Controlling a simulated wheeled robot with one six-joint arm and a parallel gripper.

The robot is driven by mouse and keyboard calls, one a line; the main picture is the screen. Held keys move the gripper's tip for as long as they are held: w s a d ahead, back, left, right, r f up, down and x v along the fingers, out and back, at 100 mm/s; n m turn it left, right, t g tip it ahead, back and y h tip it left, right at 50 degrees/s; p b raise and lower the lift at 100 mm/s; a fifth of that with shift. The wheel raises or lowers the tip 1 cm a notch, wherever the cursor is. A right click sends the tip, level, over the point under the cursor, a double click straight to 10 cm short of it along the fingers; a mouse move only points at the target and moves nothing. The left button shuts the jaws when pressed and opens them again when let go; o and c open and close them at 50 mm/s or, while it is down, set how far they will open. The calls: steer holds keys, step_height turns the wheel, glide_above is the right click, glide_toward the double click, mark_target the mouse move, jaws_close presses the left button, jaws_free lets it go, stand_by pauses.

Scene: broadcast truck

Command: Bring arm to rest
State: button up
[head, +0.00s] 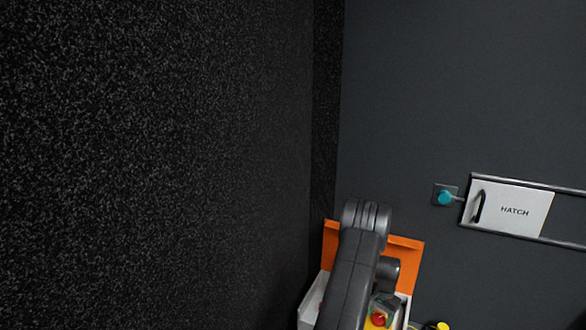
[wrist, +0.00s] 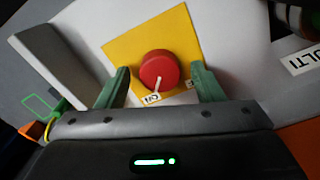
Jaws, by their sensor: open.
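My gripper (wrist: 161,74) shows in the wrist view with its two green fingers spread apart. A round red knob (wrist: 158,68) with a pale pointer line lies between the fingertips in the picture, with a gap on each side. The knob sits on a yellow square plate (wrist: 125,48) with small white labels. I cannot tell how far the fingertips are from the plate. In the head view my arm reaches down in front of an orange panel (head: 406,249), and the red knob (head: 378,319) shows beside it at the bottom. My arm hides much of that area.
A white sliding hatch (head: 525,208) on rails is on the grey wall at right, with a teal knob (head: 446,198) beside it. A black speckled wall (head: 150,150) fills the left. A yellow item (head: 442,326) shows at the bottom edge. The wall above is bare.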

steer(key=shift+r, duration=0.15)
step_height(320, 180, up, 13)
steer(key=p, duration=0.5)
step_height(320, 180, down, 14)
steer(key=b, duration=0.5)
steer(key=shift+r, duration=0.15)
steer(key=shift+r+n, duration=0.25)
steer(key=shift+n, duration=0.55)
steer(key=n, duration=0.6)
steer(key=shift+p, duration=0.4)
steer(key=n, duration=0.4)
steer(key=shift+n+p, duration=0.3)
steer(key=shift+p, duration=0.1)
steer(key=n+p, duration=0.1)
steer(key=n, duration=0.2)
steer(key=shift+n, duration=0.3)
steer(key=shift+r, duration=0.85)
